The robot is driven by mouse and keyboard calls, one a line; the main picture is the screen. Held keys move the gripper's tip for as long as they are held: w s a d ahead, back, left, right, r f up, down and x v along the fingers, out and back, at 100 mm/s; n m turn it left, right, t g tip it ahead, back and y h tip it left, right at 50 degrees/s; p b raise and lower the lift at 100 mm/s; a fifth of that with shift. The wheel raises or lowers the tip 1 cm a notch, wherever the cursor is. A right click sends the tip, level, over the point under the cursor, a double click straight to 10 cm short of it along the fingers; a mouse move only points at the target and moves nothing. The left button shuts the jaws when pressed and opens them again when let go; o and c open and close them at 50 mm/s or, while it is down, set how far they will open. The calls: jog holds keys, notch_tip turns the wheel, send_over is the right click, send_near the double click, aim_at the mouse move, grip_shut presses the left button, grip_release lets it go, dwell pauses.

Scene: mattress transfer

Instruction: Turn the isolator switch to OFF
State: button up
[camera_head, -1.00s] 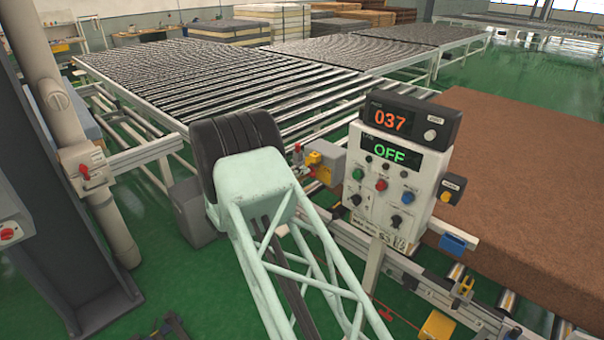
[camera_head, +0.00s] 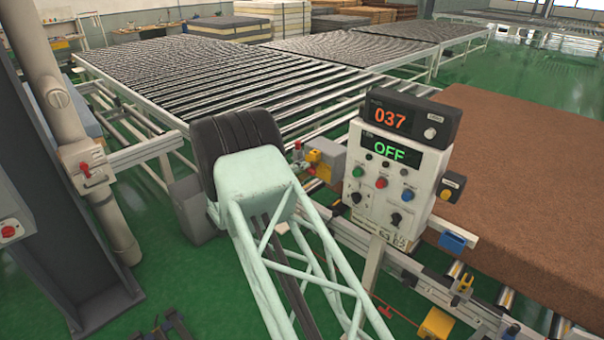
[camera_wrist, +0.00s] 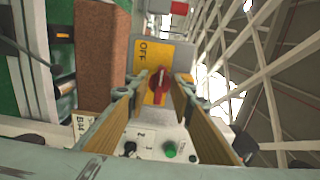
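The isolator switch is a red rotary handle (camera_wrist: 158,84) on a yellow plate (camera_wrist: 179,55) fixed to a grey box, in the wrist view. The handle stands roughly upright in that picture, and the word OFF is printed sideways on the plate at its upper left. My gripper (camera_wrist: 156,92) is open, with one tan finger on each side of the handle. Contact with the handle cannot be made out. In the head view my gripper does not show. A small grey box with yellow and red parts (camera_head: 319,160) shows there, left of the control panel.
The white control panel (camera_head: 412,178) has buttons, knobs and displays reading 037 and OFF. A brown mattress slab (camera_head: 530,170) lies behind it on the right. Roller conveyors (camera_head: 250,85) fill the back. A grey column and pipe (camera_head: 65,120) stand at the left.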

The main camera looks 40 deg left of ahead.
dwell(0.3)
jog(key=s, duration=1.2)
jog(key=shift+a, duration=0.35)
dwell(0.4)
